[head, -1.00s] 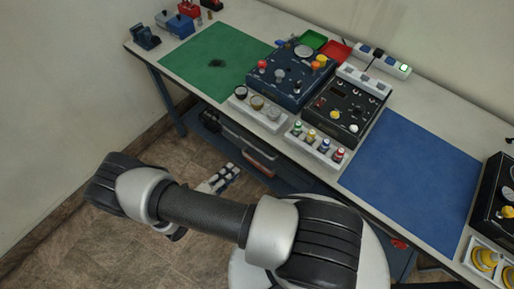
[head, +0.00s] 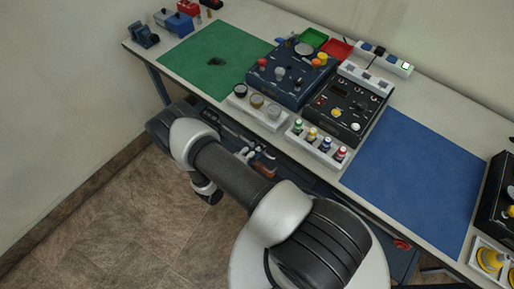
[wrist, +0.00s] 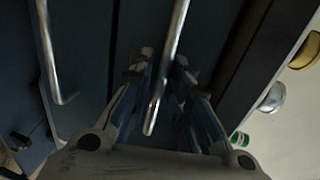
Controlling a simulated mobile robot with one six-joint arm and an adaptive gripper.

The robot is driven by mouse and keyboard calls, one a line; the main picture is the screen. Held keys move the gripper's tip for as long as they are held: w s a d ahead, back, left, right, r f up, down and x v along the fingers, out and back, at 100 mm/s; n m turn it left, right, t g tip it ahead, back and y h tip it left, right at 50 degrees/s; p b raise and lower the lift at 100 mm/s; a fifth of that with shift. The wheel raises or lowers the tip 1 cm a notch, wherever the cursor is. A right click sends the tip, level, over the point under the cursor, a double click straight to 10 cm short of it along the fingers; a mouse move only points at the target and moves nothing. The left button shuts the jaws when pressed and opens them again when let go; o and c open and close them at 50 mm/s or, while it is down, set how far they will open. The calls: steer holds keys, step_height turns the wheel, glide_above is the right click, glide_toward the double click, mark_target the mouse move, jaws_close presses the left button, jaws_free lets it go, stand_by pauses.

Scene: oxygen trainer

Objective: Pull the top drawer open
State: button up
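My gripper (wrist: 160,65) is open in front of the dark blue drawer fronts, with one finger on each side of a metal bar handle (wrist: 172,50). This handle belongs to the drawer nearest the bench top, the top drawer (wrist: 208,30). A gap shows beside the bar; I cannot tell whether either finger touches it. A second bar handle (wrist: 50,60), on a lower drawer, is at the left of the wrist view. In the head view my gripper (head: 245,154) is small and partly hidden, below the bench's front edge. The drawer looks closed, though its edges are dark.
The bench top (head: 420,133) overhangs the drawers. On it are a green mat (head: 215,60), a blue mat (head: 415,180), dark control boxes (head: 345,108), and racks of jars (head: 258,108) and bottles (head: 320,141) near the front edge. The floor (head: 110,220) at left is clear.

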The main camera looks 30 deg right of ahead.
steer(key=shift+c, duration=0.6)
jaws_close()
